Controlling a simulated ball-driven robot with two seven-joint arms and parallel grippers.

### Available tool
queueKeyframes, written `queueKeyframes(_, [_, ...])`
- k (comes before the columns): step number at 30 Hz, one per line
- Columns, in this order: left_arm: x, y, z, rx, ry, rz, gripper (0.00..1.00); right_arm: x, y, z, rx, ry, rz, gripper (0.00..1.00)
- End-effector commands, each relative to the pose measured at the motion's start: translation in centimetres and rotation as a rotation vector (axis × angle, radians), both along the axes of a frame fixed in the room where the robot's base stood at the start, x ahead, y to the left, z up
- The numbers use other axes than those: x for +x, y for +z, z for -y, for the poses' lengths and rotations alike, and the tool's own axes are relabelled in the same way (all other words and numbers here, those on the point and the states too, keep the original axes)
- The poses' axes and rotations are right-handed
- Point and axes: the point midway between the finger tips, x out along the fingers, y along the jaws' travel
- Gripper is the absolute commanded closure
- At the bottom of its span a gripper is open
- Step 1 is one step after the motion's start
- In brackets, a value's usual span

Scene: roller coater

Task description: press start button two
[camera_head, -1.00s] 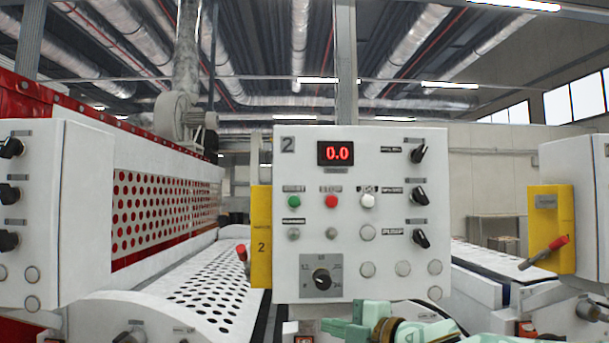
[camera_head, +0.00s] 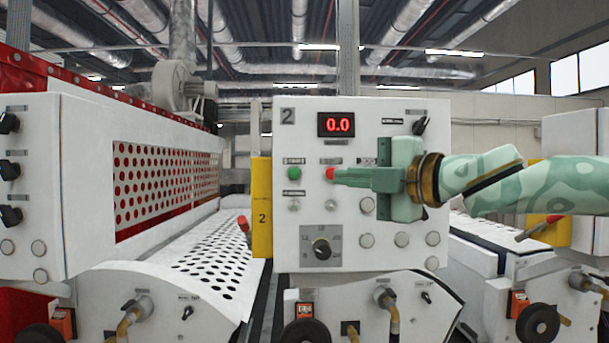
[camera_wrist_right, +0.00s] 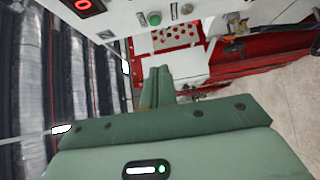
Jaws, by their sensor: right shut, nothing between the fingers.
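The control panel marked 2 (camera_head: 290,220) faces me in the head view. Its green button (camera_head: 294,173), with a label above it, is in clear view on the panel's left side. The green button also shows in the wrist view (camera_wrist_right: 155,18), beyond the fingertips. My right gripper (camera_head: 337,174) is shut and empty. It reaches in from the right, with its fingertips overlapping the red button (camera_head: 330,173), to the right of the green one. I cannot tell whether the tips touch the panel. The shut fingers also show in the wrist view (camera_wrist_right: 157,85). My left gripper is out of view.
A red display (camera_head: 336,125) reads 0.0 above the buttons. A black rotary knob (camera_head: 321,247) sits lower down. A yellow box (camera_head: 261,208) with a red-tipped lever stands at the panel's left edge. Perforated white guards (camera_head: 205,270) lie to the left.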

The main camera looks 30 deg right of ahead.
Motion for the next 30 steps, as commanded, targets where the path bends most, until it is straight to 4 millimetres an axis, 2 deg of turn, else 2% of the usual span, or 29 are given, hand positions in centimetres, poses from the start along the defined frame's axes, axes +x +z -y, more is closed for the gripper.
queueKeyframes(17, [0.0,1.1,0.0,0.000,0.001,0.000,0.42,9.1,-0.1,-2.1,0.002,-0.002,-0.004,1.00])
queueKeyframes(19, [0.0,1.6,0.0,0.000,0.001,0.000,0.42,10.2,0.1,-1.6,0.005,-0.004,-0.003,1.00])
queueKeyframes(24, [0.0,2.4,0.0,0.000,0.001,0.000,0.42,11.9,0.1,-0.5,0.004,-0.002,-0.001,1.00])
queueKeyframes(30, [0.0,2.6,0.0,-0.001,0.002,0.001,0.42,12.6,0.0,0.0,0.002,-0.001,0.001,1.00])
